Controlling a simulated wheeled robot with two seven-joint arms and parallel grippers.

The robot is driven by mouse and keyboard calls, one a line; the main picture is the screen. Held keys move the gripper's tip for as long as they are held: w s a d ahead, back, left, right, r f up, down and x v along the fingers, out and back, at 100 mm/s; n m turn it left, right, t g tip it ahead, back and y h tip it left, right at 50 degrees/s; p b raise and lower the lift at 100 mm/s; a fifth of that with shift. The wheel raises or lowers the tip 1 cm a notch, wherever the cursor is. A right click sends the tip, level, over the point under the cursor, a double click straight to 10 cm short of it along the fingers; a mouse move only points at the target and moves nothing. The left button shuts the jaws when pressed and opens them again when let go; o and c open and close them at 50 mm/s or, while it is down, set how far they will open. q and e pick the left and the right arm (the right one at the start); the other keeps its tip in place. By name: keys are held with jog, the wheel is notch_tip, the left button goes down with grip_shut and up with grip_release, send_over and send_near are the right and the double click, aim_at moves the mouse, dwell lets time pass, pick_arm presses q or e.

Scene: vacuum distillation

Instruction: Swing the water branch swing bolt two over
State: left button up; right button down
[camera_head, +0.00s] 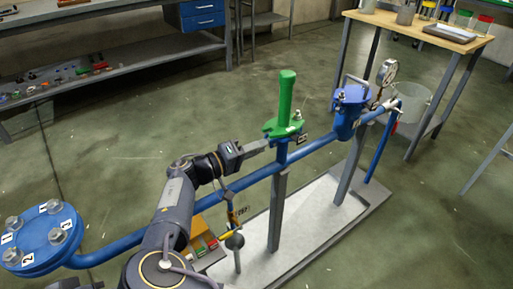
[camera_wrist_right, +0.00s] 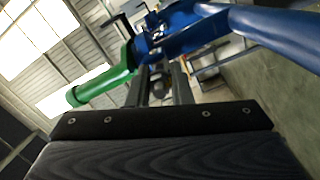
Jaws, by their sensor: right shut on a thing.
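A green fitting with a tall round handle (camera_head: 285,95) stands on the blue pipe (camera_head: 325,152) above a grey post. A small bolt-like part (camera_head: 298,115) shows at its right side. My right gripper (camera_head: 266,145) comes in from the left and reaches the near left side of the green base. It is shut on a small part there, likely a swing bolt, which the jaws hide. In the right wrist view the green handle (camera_wrist_right: 102,88) lies left of the blue pipe (camera_wrist_right: 275,35), beyond the dark gripper body. My left gripper is out of view.
A blue flange (camera_head: 42,240) with numbered bolts is at the left end of the pipe. A wooden-topped table (camera_head: 420,32) is at the back right.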

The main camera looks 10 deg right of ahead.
jog(key=shift+r+p, duration=0.25)
jog(key=shift+p, duration=0.1)
jog(key=r+y+p, duration=0.1)
jog(key=y+p, duration=0.1)
jog(key=p, duration=0.1)
jog(key=r+g+y+p, duration=0.1)
jog(key=y+p, duration=0.1)
jog(key=shift+d+r+p, duration=0.1)
jog(key=shift+d+p, duration=0.1)
jog(key=shift+p, duration=0.2)
jog(key=shift+w+g+y+p, duration=0.1)
jog(key=shift+g+y+p, duration=0.3)
jog(key=shift+y, duration=0.3)
jog(key=shift+f, duration=0.25)
jog(key=c, duration=1.5)
grip_release()
jog(key=shift+c, duration=0.2)
